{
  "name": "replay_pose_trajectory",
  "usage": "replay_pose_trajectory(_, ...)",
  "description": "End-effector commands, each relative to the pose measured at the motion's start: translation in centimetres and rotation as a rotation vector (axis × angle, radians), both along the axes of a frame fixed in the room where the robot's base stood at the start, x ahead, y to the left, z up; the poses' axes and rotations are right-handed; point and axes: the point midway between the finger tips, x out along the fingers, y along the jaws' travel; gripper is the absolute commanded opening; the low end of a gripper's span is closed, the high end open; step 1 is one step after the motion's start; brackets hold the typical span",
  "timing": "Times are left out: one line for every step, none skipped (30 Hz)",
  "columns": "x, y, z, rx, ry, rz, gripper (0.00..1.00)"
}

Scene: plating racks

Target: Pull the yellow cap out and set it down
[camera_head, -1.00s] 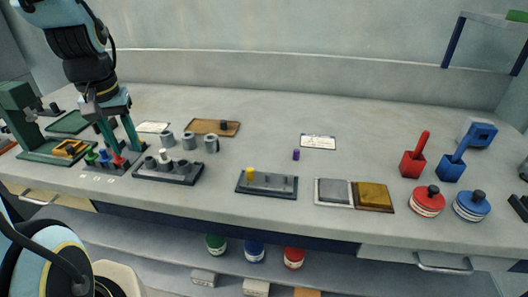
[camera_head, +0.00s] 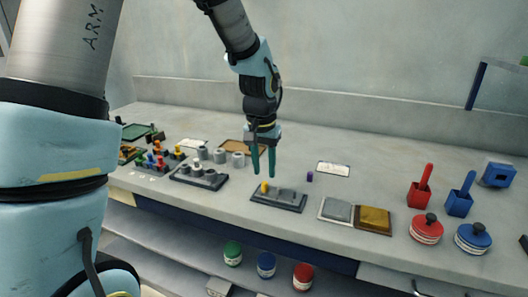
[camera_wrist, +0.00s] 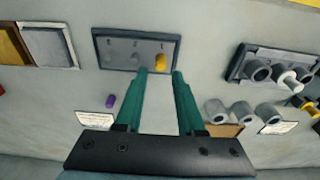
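The yellow cap (camera_head: 264,187) stands upright at the left end of a dark rack (camera_head: 291,207) with grey pieces in the head view. In the wrist view the yellow cap (camera_wrist: 161,62) sits at the right end of that rack (camera_wrist: 107,61). My gripper (camera_head: 263,174) is open, pointing down, with its green fingertips just above or behind the cap. In the wrist view the cap shows just beyond the gap between the fingertips of my gripper (camera_wrist: 160,73). Nothing is held. Whether the fingers reach down to the cap's height, I cannot tell.
A rack with grey cylinders (camera_head: 199,176) and a rack of coloured pegs (camera_head: 157,160) stand to the left. A purple piece (camera_head: 309,176) and a white card (camera_head: 334,168) lie behind the dark rack. Grey and brown pads (camera_head: 374,219) lie to its right.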

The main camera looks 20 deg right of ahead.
Motion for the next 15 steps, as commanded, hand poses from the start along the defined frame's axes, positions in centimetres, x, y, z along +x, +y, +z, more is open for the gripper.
replay_pose_trajectory(0.0,0.0,-0.9,0.004,0.004,0.0,0.38)
replay_pose_trajectory(0.1,-0.1,-1.3,0.003,0.004,0.001,0.38)
replay_pose_trajectory(0.1,-0.1,-2.0,0.003,0.004,0.0,0.38)
replay_pose_trajectory(0.2,-0.1,-2.4,0.003,0.003,0.0,0.38)
replay_pose_trajectory(0.2,-0.1,-2.8,0.003,0.002,0.0,0.38)
replay_pose_trajectory(0.3,-0.2,-3.3,0.003,0.002,0.0,0.38)
replay_pose_trajectory(0.3,-0.2,-3.6,0.003,0.002,0.001,0.38)
replay_pose_trajectory(0.4,-0.2,-3.9,0.003,0.002,0.001,0.38)
replay_pose_trajectory(0.4,-0.3,-4.3,0.002,0.001,0.001,0.38)
replay_pose_trajectory(0.4,-0.3,-4.5,0.001,0.002,0.001,0.38)
replay_pose_trajectory(0.4,-0.3,-4.7,0.001,0.001,0.001,0.38)
replay_pose_trajectory(0.4,-0.3,-4.8,0.001,0.0,0.001,0.38)
replay_pose_trajectory(0.4,-0.4,-4.9,0.001,0.0,0.001,0.38)
replay_pose_trajectory(0.4,-0.4,-5.0,0.001,-0.001,0.001,0.38)
replay_pose_trajectory(0.5,-0.4,-5.0,0.001,-0.001,0.001,0.38)
